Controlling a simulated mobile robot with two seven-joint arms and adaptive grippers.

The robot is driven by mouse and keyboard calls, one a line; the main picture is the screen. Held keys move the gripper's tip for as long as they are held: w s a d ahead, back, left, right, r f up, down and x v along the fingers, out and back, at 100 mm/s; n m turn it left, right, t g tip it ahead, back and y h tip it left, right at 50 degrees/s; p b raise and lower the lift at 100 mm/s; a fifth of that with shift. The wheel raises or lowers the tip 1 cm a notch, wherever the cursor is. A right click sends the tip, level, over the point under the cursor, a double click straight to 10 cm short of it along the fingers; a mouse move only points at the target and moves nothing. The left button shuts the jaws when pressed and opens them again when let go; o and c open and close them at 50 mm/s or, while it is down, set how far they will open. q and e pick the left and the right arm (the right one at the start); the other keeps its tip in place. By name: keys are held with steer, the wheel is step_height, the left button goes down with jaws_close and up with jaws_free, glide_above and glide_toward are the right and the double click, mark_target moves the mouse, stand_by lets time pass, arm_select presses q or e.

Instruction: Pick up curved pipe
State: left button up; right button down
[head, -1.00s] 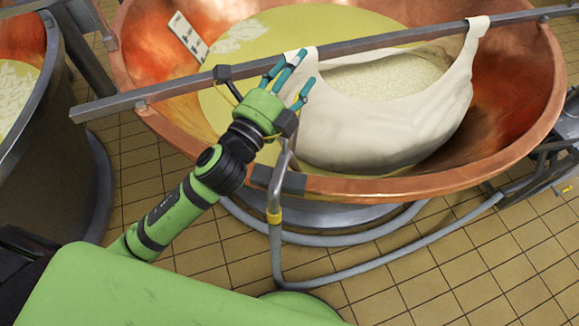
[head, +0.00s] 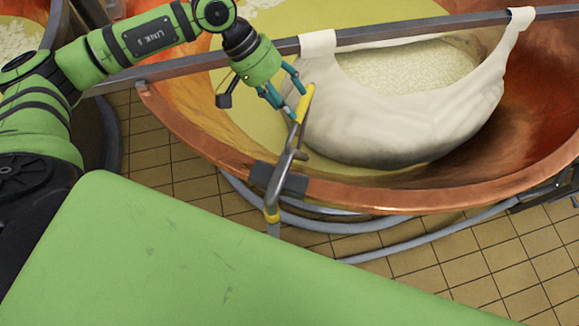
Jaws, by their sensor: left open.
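The curved pipe (head: 277,187) is a grey metal tube with a yellow upper end and a yellow band lower down. It hooks over the near rim of the copper vat (head: 370,197), with its upper end over the vat's inside and its lower end outside. A dark clamp-like block (head: 291,184) sits at the rim beside it. My left gripper (head: 292,104) is open, its teal fingers pointing down at the pipe's yellow upper end. The fingers overlap the pipe there; I cannot tell whether they touch it. My right gripper is not in view.
A white cloth (head: 400,130) full of pale curd hangs from a metal bar (head: 420,28) across the vat, close right of my left gripper. A grey hose (head: 440,235) runs below the rim. Tiled floor (head: 165,165) shows at left.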

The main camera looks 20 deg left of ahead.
mark_target(300, 115)
arm_select(q)
steer(key=p+x, duration=0.3)
steer(key=x, duration=0.2)
steer(key=shift+s+d, duration=0.2)
steer(key=shift+d, duration=0.05)
steer(key=shift+d+f, duration=0.15)
steer(key=shift+f, duration=0.2)
jaws_close()
steer(key=shift+w+r, duration=0.1)
steer(key=shift+r, duration=0.05)
